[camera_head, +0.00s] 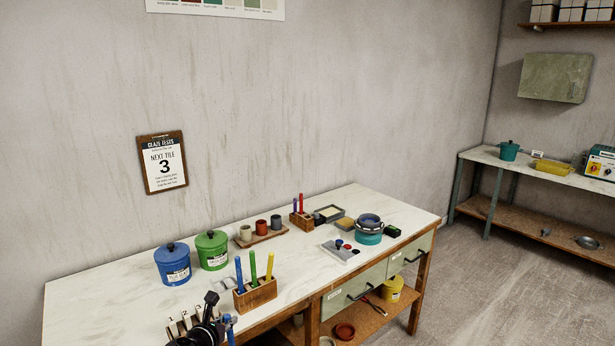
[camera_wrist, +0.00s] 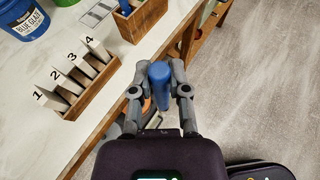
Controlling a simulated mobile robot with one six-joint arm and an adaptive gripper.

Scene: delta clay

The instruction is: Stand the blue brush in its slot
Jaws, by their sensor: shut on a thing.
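My gripper (camera_wrist: 160,72) is shut on a blue brush (camera_wrist: 161,96), seen nearly end-on in the wrist view. It holds the brush beyond the bench's front edge, above the floor. In the head view my gripper shows at the bottom, with a bit of the blue brush (camera_head: 231,320) beside it. A wooden brush block (camera_head: 256,299) stands near the bench's front edge, with a blue, a green and a yellow handle upright in it. The block (camera_wrist: 147,22) also shows at the top of the wrist view. Its slots are too small to make out.
A wooden rack of numbered tiles (camera_wrist: 87,92) stands left of my gripper. Blue (camera_head: 173,265) and green (camera_head: 212,251) glaze pots stand behind the block. A smaller wooden holder (camera_head: 303,222) bears red and purple handles. The bench (camera_head: 120,290) is bare at its left end.

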